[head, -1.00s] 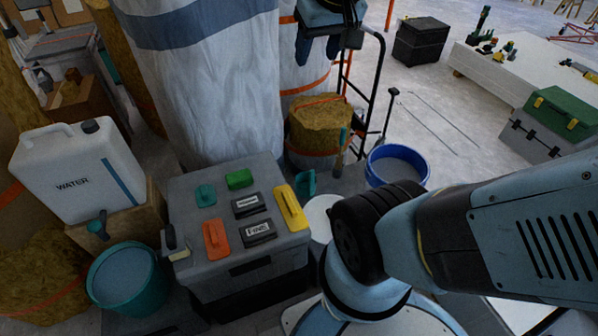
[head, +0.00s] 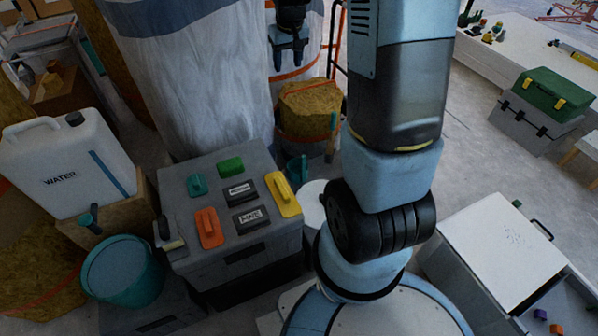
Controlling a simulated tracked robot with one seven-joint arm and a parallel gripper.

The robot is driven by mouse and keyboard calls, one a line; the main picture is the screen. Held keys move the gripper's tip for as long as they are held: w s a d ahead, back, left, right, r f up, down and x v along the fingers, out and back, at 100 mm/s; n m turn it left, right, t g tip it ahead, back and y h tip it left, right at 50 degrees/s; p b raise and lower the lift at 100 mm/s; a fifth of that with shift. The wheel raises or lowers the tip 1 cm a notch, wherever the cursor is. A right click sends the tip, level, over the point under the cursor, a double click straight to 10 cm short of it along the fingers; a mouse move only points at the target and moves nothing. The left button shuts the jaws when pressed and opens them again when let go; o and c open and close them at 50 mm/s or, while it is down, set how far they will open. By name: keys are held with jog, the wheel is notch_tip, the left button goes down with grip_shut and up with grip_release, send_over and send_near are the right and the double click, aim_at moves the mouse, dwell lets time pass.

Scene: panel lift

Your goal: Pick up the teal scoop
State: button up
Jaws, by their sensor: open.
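A teal thing that looks like the scoop (head: 298,168) stands low behind the right side of the grey tool case, partly hidden by it. My gripper (head: 288,64) hangs at the top middle of the head view, fingers pointing down, open with nothing visible between them. It appears above and beyond the scoop in the picture, in front of the wrapped column and over the straw-coloured roll, and well apart from the scoop.
The grey tool case (head: 232,246) carries a teal float (head: 197,184), a green block (head: 231,165), an orange float (head: 209,228) and a yellow float (head: 283,194). A straw-coloured roll (head: 308,104) stands behind the scoop. A teal bucket (head: 124,270) and water canister (head: 67,167) are left.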

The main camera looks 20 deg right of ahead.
jog(key=w+d+f+g, duration=0.1)
jog(key=w+d+f, duration=0.15)
jog(key=f, duration=0.65)
jog(key=w+d+f+g, duration=0.1)
jog(key=w+d+f, duration=0.15)
jog(key=f, duration=0.65)
send_over(303, 160)
jog(key=w, duration=0.2)
notch_tip(303, 160, down, 18)
jog(key=shift+g, duration=0.3)
jog(key=f, duration=1.4)
jog(key=shift+s+d, duration=0.25)
jog(key=shift+d, duration=0.05)
grip_shut()
